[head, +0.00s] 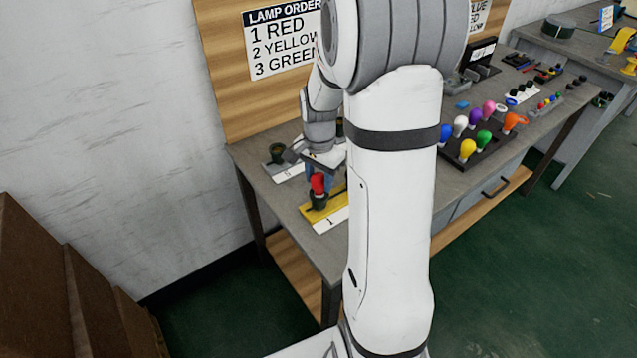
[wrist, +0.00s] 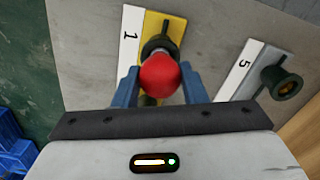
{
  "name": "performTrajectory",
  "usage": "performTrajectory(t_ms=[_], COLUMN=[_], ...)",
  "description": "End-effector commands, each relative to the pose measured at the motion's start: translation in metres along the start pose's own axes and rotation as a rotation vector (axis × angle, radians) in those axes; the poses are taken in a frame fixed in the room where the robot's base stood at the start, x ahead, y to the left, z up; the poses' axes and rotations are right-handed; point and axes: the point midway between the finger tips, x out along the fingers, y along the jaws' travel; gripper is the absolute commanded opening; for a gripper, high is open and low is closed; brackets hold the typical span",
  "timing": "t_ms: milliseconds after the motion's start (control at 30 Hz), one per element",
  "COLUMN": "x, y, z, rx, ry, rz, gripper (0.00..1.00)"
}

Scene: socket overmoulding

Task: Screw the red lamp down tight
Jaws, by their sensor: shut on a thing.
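The red lamp (head: 318,183) stands upright at the dark socket (head: 319,200) on the yellow plate (head: 328,207), beside a white label marked 1. In the wrist view the red lamp (wrist: 161,75) is between the two blue fingers of my gripper (wrist: 160,88). My gripper is shut on the lamp. The dark socket (wrist: 158,45) shows just beyond the lamp, and the yellow plate (wrist: 154,24) lies under it. I cannot tell how deep the lamp's thread sits in the socket. In the head view my arm partly hides the gripper.
A dark rack (head: 476,150) holds several coloured lamps farther along the bench. A lamp order sign (head: 282,40) is on the wooden board behind.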

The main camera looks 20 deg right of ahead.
Motion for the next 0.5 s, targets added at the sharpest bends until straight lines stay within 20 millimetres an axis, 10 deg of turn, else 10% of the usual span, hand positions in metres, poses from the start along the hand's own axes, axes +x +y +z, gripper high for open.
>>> performTrajectory(t_ms=[500], x=[0.0005], y=[0.0], z=[0.0001], rx=[0.2], ry=[0.0], rz=[0.0], gripper=[0.21])
